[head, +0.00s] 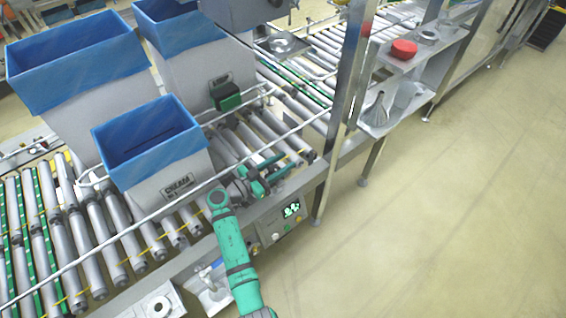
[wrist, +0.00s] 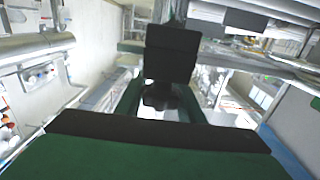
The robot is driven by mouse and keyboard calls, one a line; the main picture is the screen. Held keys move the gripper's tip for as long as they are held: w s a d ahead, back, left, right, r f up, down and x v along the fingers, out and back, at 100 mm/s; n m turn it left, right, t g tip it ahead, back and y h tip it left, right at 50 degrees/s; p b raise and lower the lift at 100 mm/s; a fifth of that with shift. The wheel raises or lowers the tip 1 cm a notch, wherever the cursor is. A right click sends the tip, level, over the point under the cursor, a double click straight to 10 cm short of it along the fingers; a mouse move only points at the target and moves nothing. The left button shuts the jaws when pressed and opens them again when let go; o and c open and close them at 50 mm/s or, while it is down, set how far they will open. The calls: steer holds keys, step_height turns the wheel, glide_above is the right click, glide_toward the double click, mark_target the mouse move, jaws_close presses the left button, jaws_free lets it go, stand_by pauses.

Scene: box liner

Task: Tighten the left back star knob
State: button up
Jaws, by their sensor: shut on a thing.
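My gripper (head: 274,168) is at the front side of the roller conveyor, just right of the small box marked CREAM. In the wrist view, its black finger pads (wrist: 170,52) stand one beyond the other, with a small dark thing (wrist: 160,97) in the gap. The gripper is shut on it. It looks like the star knob, but its lobes are mostly hidden by the pads. In the head view the knob cannot be made out behind the green fingers, and I cannot tell how tight it is.
A small box with a blue liner (head: 172,188) stands on the conveyor close left of my gripper. Larger lined boxes (head: 85,110) stand behind it. A guide rail (head: 100,250) runs along the rollers. A metal post (head: 345,90) and a shelf with a red lid (head: 403,49) are to the right.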

steer(key=o, duration=1.1)
steer(key=shift+w+a, duration=0.1)
steer(key=shift+c, duration=0.2)
steer(key=v, duration=1.1)
